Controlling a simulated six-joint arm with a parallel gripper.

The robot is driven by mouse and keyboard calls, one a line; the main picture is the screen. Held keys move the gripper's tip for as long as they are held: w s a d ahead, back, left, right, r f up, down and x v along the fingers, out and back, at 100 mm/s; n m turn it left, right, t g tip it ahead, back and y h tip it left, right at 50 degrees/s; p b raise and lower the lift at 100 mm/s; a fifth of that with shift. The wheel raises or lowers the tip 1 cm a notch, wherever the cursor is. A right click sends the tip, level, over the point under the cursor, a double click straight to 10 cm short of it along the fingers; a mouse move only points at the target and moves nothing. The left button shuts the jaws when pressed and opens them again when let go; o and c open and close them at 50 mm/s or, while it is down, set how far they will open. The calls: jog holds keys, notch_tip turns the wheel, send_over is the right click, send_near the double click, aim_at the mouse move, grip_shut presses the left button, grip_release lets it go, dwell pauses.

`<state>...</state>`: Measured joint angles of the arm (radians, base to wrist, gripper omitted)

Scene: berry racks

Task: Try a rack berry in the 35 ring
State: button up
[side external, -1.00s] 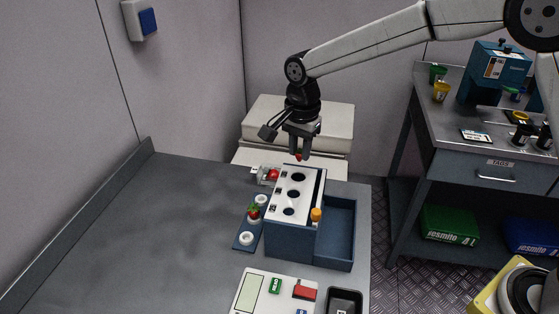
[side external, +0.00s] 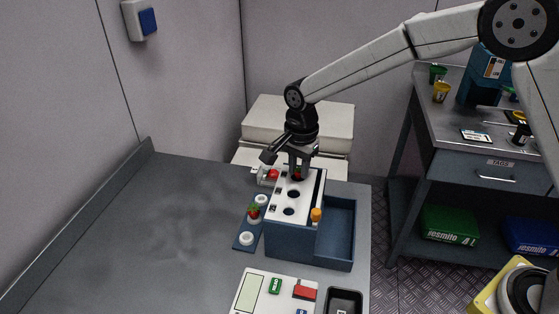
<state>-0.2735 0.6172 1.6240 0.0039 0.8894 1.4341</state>
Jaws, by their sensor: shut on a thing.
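My gripper (side external: 298,172) is shut on a red berry (side external: 297,174) and holds it low at the far hole of the white ring plate, which tops a blue box (side external: 290,240). The fingers hide most of the berry and that hole, so I cannot tell how far in it sits. Two more dark ring holes, a middle one (side external: 293,194) and a near one (side external: 288,211), show empty. The ring labels are too small to read. A blue rack (side external: 246,236) left of the box carries a red berry with a green top (side external: 254,211) on a white seat; other white seats are empty.
Another red berry (side external: 273,174) lies by a small clear holder behind the rack. An open blue tray (side external: 340,228) adjoins the box on the right, with an orange knob (side external: 316,214) between. A white device with a display (side external: 250,292) and a black bin (side external: 344,301) stand in front. The left bench is clear.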

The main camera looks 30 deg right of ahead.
jog(key=shift+f, duration=0.25)
jog(key=o, duration=0.7)
jog(key=shift+r, duration=0.1)
jog(key=shift+r, duration=3.45)
